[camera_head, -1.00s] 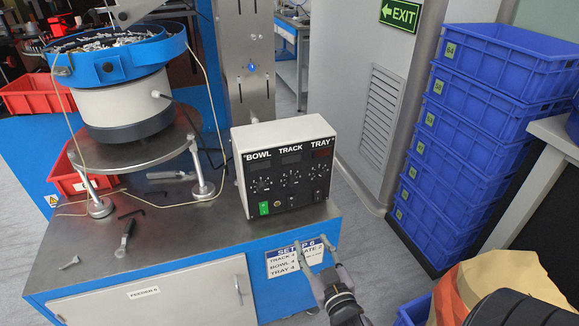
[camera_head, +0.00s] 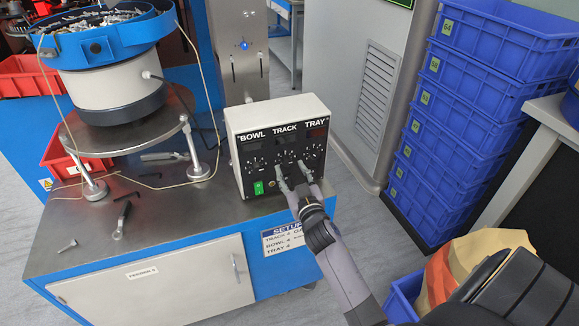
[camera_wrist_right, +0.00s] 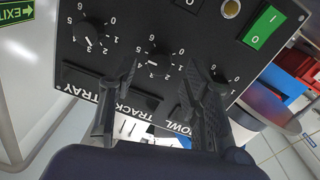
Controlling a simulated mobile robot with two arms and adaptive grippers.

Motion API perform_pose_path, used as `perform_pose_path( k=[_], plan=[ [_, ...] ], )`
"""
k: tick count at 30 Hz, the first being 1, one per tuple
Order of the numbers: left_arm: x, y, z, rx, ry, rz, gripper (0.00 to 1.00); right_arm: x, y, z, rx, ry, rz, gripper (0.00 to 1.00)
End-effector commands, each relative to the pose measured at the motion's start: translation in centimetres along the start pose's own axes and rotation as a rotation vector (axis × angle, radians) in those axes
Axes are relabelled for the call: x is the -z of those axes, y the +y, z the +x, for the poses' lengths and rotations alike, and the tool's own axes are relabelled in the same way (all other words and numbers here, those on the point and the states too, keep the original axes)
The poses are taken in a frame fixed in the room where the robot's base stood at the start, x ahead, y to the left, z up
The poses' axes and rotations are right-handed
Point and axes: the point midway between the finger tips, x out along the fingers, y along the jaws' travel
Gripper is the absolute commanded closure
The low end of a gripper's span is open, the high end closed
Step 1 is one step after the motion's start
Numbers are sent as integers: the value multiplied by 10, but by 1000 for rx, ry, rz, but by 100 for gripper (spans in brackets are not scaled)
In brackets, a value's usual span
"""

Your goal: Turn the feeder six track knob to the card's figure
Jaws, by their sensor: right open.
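The feeder control box (camera_head: 262,117) is white with a black panel labelled BOWL, TRACK, TRAY, with a knob under each label. My right gripper (camera_head: 292,174) is open in front of the panel and largely hides the track knob in the head view. In the right wrist view, upside down, the black track knob (camera_wrist_right: 158,59) shows between and just beyond the open fingers (camera_wrist_right: 157,80). I cannot tell if they touch it, or read its setting surely. My left gripper is out of view.
The tray knob (camera_wrist_right: 91,36) and bowl knob (camera_wrist_right: 222,77) sit close on either side. A green switch (camera_wrist_right: 264,26) is on the panel. A bowl feeder (camera_head: 115,75) and loose tools (camera_head: 122,219) are on the bench at left. Blue crates (camera_head: 455,120) are stacked at right.

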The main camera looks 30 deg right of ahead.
Motion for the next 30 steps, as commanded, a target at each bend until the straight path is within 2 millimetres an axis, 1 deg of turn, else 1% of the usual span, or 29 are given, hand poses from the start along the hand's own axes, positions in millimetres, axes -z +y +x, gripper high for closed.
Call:
perform_pose_path(
  k=[1,6,16,30],
  plan=[
    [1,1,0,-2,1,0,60,0,0,8,0,1,-1,56],
    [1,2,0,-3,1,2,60,0,0,21,1,0,-1,56],
    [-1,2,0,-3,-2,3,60,0,0,23,1,-1,0,57],
    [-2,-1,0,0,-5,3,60,-1,0,23,1,-1,0,88]
  ],
)
